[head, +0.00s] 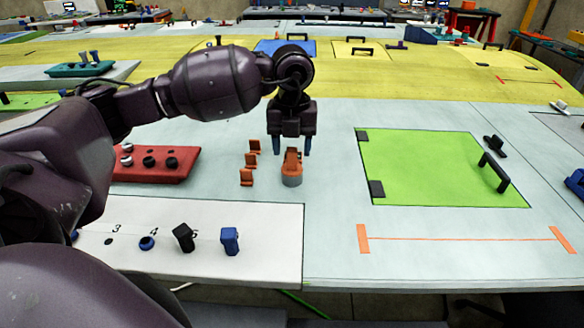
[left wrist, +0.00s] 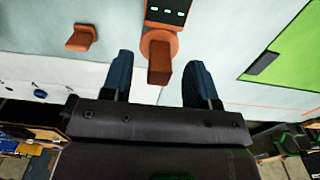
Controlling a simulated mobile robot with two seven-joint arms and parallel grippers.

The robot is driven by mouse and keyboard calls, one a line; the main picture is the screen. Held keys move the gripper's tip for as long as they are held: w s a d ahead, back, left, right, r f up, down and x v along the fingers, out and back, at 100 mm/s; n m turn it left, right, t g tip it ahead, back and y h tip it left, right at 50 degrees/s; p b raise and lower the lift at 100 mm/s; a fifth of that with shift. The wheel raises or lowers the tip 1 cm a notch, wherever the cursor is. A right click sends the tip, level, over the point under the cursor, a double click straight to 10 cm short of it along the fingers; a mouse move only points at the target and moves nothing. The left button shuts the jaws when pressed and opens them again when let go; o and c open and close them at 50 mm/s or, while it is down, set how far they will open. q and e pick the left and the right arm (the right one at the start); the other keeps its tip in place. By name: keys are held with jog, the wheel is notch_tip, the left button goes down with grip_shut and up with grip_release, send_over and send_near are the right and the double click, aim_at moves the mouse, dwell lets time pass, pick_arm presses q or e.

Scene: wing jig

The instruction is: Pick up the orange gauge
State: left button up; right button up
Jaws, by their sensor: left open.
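The orange gauge (head: 291,168) stands on the pale grey surface, an orange body on a round base with a grey side. My left gripper (head: 292,147) points down just above and behind it in the head view, its two blue fingers apart. In the left wrist view the gauge (left wrist: 160,45) shows its round orange body, an upright orange block and a dark display with small light marks. The block lies between the open fingers of the left gripper (left wrist: 159,78) in the picture, with a gap on each side. I cannot tell the height gap. My right gripper is out of view.
Several small orange brackets (head: 250,161) stand just left of the gauge; one bracket (left wrist: 80,38) shows in the wrist view. A red tray (head: 155,165) with knobs lies farther left. A white numbered board (head: 270,260) is in front. A green panel (head: 440,170) lies right.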

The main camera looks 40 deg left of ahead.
pick_arm(q)
jog(key=shift+f, duration=0.9)
grip_shut()
jog(key=shift+r, duration=0.1)
notch_tip(320, 180, up, 20)
jog(key=shift+b, duration=0.4)
